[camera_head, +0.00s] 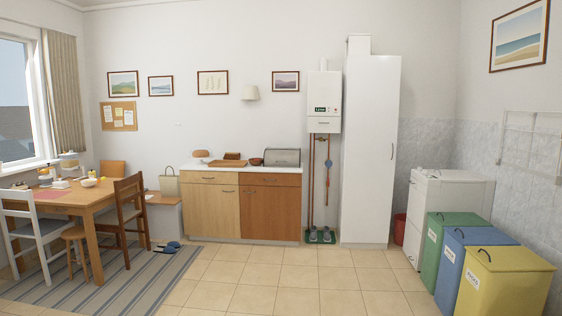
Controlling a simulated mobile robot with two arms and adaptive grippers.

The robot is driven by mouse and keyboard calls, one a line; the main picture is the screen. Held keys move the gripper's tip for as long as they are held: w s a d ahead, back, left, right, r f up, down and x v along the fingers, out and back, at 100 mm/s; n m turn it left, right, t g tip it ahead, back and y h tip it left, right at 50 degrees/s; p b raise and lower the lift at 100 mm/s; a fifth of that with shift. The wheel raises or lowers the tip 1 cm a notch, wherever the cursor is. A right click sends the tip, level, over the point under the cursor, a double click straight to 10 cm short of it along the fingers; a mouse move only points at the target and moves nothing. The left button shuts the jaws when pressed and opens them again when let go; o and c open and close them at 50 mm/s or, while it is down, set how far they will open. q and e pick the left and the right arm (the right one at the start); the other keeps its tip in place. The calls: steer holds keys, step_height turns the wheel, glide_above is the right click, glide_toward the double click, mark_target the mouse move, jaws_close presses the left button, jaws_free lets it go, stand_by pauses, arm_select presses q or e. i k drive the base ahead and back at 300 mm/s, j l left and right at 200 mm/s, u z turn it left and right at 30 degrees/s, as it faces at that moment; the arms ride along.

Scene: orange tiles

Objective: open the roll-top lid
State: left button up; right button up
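A grey metallic box that looks like a roll-top bread bin (282,157) stands at the right end of the white counter (222,167), across the room against the back wall. Its curved front appears closed, though it is small at this distance. The counter tops a wooden cabinet (210,205) with light and darker brown doors. Neither of my grippers shows in the head view.
Beside the bin are a small brown bowl (256,161), a brown loaf-like item (232,156) and a round loaf (201,154). A dining table (62,202) with chairs is at left on a striped rug (125,280). Slippers (168,247) lie near it. Green, blue and yellow bins (505,285) stand at right. The tiled floor (290,275) is clear.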

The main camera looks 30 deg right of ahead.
mark_target(272, 157)
steer(key=i+l+z, duration=0.4)
steer(key=i+z, duration=0.15)
steer(key=i, duration=0.2)
steer(key=i+l+z, duration=0.1)
steer(key=i+z, duration=0.4)
steer(key=i, duration=4.2)
